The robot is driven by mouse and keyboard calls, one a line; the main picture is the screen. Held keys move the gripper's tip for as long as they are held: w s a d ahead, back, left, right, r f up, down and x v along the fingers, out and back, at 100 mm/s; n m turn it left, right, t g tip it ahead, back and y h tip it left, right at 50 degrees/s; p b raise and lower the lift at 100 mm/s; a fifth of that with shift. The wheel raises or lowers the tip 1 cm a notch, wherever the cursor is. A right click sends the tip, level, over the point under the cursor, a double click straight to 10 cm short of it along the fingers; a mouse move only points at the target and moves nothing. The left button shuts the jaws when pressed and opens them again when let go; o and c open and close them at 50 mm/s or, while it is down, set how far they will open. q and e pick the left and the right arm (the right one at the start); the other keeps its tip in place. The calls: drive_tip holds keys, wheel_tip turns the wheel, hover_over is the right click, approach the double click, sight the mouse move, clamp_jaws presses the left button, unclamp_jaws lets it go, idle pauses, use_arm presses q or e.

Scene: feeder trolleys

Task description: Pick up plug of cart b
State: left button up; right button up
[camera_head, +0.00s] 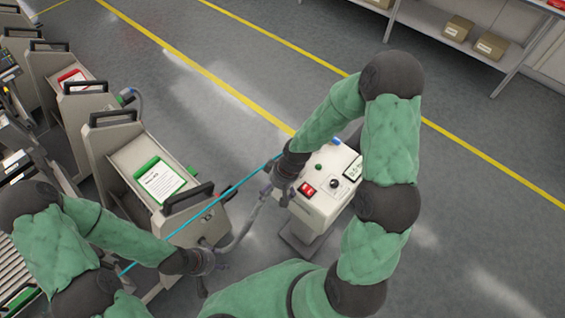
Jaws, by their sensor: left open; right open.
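The nearest feeder cart (108,150) is grey, with a green-framed card (160,180) and black handles. Its letter is too small to read, so I cannot tell whether it is cart b. A grey cable (240,236) curves from its lower right side up toward my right gripper. The cable's plug end is not clearly visible there. My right gripper (279,192) is open beside that cable end and left of the white box; whether it touches the cable is unclear. My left gripper (206,277) is open, low beside the cart's front corner, near the cable's lower part.
A white control box (322,208) with a red switch and a black knob stands on a post under my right arm. Another cart with a red-framed card (72,78) stands behind, with its own plug (127,97). Shelves with boxes (458,28) are at upper right. The middle floor is clear.

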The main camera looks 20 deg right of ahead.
drive_tip(key=shift+n+h, duration=0.5)
drive_tip(key=shift+n, duration=0.3)
drive_tip(key=w+d+r, duration=0.1)
drive_tip(key=r, duration=0.1)
drive_tip(key=w+d+r, duration=0.1)
drive_tip(key=d+r, duration=0.1)
drive_tip(key=w+d+r, duration=0.1)
drive_tip(key=d+r, duration=0.1)
drive_tip(key=r, duration=0.1)
drive_tip(key=shift+w+b, duration=0.2)
drive_tip(key=shift+b, duration=0.15)
drive_tip(key=d+r+n+h, duration=0.1)
drive_tip(key=d+r+h, duration=0.1)
drive_tip(key=d+r, duration=0.5)
drive_tip(key=f, duration=0.1)
drive_tip(key=f+b, duration=0.1)
drive_tip(key=w+a+f+b, duration=0.1)
drive_tip(key=f, duration=0.1)
drive_tip(key=shift+w+a+f+b, duration=0.15)
drive_tip(key=shift+w+f+b, duration=0.2)
drive_tip(key=shift+f, duration=0.55)
drive_tip(key=shift+w+a+f+b, duration=0.2)
drive_tip(key=shift+f+b, duration=0.25)
drive_tip(key=shift+f, duration=0.4)
drive_tip(key=shift+w+a+f+b, duration=0.15)
drive_tip(key=shift+w+f+b, duration=0.2)
drive_tip(key=shift+f, duration=0.55)
drive_tip(key=shift+s, duration=0.1)
drive_tip(key=shift+r, duration=0.1)
clamp_jaws()
